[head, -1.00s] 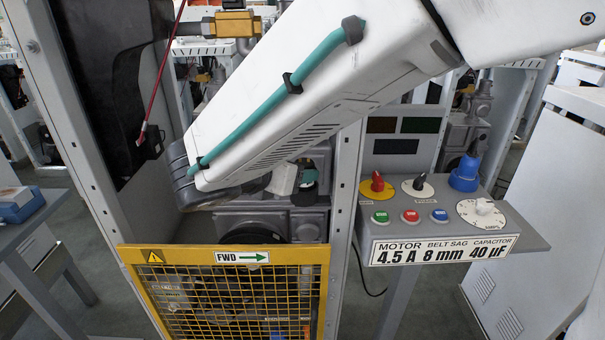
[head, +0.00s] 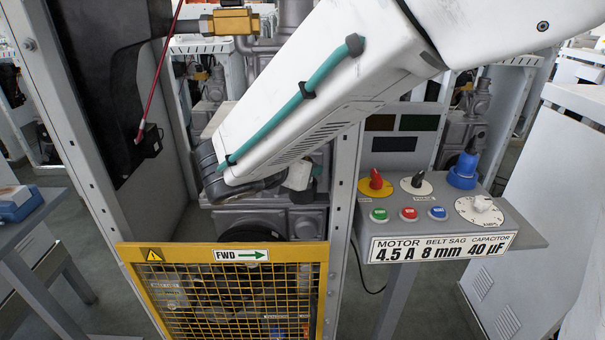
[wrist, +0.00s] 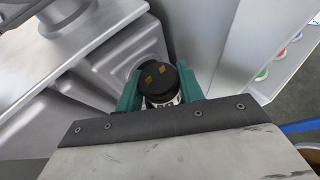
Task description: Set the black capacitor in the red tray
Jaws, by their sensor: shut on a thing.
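In the wrist view, the black capacitor (wrist: 154,78) sits between the teal fingers of my gripper (wrist: 161,84). The fingers are shut on its sides. Its dark round end with two small brass-coloured contacts faces the camera, and a pale printed label shows below. In the head view, my white arm reaches into the machine frame and hides most of the gripper; the capacitor cannot be made out clearly there. The red tray is not in view in either frame.
A yellow mesh guard (head: 235,255) closes the front of the machine frame. A grey upright post (head: 343,215) stands right of my gripper. Beyond it is a control panel (head: 425,215) with knobs and a blue plug (head: 464,172). A dark box (head: 151,142) hangs at left.

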